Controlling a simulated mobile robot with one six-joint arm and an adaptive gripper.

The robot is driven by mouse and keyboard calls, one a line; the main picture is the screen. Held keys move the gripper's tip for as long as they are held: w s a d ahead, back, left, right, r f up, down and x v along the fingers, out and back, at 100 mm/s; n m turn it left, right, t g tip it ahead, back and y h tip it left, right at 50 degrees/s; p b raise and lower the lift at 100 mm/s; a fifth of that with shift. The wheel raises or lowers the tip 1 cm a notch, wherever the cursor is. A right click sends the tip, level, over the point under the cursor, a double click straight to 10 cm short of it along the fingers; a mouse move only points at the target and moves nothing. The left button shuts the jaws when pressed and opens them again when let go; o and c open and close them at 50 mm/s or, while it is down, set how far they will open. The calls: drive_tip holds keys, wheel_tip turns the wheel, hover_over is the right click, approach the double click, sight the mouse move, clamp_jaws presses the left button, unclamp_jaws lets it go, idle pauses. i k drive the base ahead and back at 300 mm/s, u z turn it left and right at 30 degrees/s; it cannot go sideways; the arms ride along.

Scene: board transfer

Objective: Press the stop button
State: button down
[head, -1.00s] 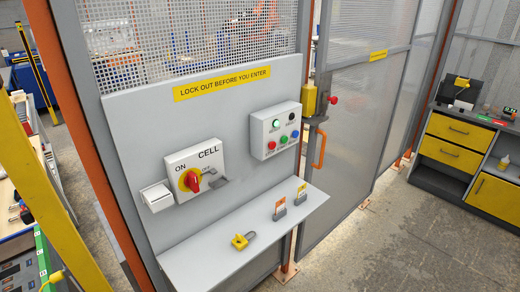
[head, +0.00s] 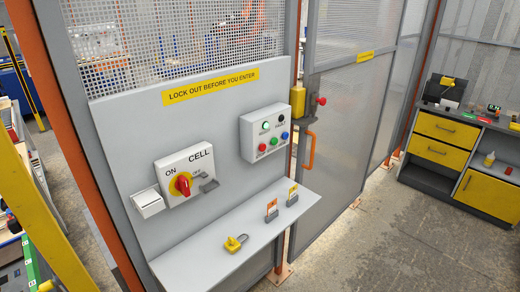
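A pale grey control box (head: 266,132) is mounted on the right part of the grey panel. Its lower row has a red button (head: 262,148) at left, a green button (head: 273,141) in the middle and a blue button (head: 285,135) at right. Above them are a bright, pale green lamp (head: 266,126) and a dark lamp (head: 281,118). The small labels under the buttons are too small to read surely, so the stop marking cannot be confirmed. Nothing covers the buttons. My gripper is not in view.
A CELL switch with a red knob (head: 183,184) is left of the control box. A yellow padlock (head: 235,243) and two tagged items (head: 271,211) lie on the shelf (head: 205,265) below. A red knob (head: 321,101) is on the gate. Floor is clear at right.

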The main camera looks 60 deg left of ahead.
sight(262, 147)
drive_tip(key=u, duration=1.15)
drive_tip(key=i, duration=0.35)
drive_tip(key=u, duration=1.25)
drive_tip(key=i, duration=0.45)
drive_tip(key=z, duration=0.25)
